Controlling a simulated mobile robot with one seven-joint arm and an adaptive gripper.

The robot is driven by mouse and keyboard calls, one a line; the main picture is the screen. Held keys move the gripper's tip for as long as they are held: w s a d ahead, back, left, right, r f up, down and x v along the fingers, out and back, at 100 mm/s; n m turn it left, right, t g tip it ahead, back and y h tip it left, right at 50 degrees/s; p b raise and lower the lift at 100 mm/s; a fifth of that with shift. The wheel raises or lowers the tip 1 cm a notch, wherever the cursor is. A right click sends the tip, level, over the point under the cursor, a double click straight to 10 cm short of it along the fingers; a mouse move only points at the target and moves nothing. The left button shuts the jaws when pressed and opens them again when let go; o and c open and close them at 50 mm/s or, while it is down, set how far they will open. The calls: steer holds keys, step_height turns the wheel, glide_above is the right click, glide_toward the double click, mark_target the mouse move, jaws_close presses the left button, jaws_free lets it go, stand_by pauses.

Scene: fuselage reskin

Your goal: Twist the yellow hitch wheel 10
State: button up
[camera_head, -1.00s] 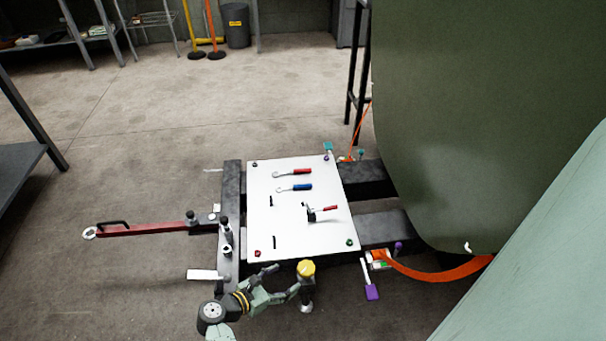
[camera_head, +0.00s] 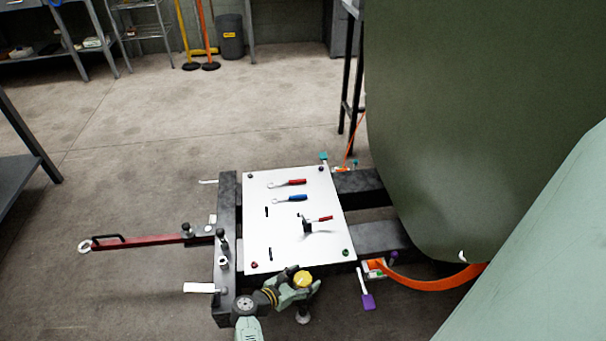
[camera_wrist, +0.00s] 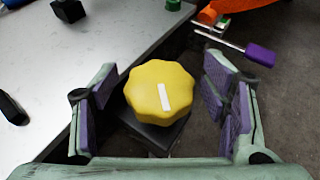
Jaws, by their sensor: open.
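The yellow hitch wheel (camera_head: 303,279) is a scalloped knob on a dark post at the near edge of the white board. In the wrist view the wheel (camera_wrist: 160,92) has a white mark on top, tilted slightly from vertical in the picture. My gripper (camera_wrist: 165,100) is open, with purple-padded fingers on either side of the wheel and gaps showing on both sides. In the head view my gripper (camera_head: 297,285) is at the wheel, and its fingers hide part of it. I cannot tell how deep the fingers reach beside the wheel.
The white board (camera_head: 275,225) carries a red-handled wrench (camera_head: 290,182), a blue-handled wrench (camera_head: 290,198) and small dark parts. A red tow bar (camera_head: 150,241) extends left. A purple-handled tool (camera_head: 367,300) and an orange strap (camera_head: 430,281) lie right of the wheel. A large green fuselage (camera_head: 470,130) fills the right.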

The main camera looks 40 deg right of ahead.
steer(key=shift+c, duration=0.4)
steer(key=c, duration=1.1)
steer(key=shift+o, duration=0.2)
steer(key=shift+a+n+t, duration=0.1)
steer(key=shift+n+t, duration=0.2)
steer(key=n+t+p, duration=0.1)
steer(key=n+t, duration=0.1)
steer(key=t, duration=0.1)
steer(key=shift+r+n+y, duration=0.1)
steer(key=shift+n+y, duration=0.2)
steer(key=shift+y, duration=0.1)
steer(key=shift+n+t+y+p, duration=0.9)
steer(key=shift+n+t+p, duration=0.1)
steer(key=shift+n+t, duration=0.7)
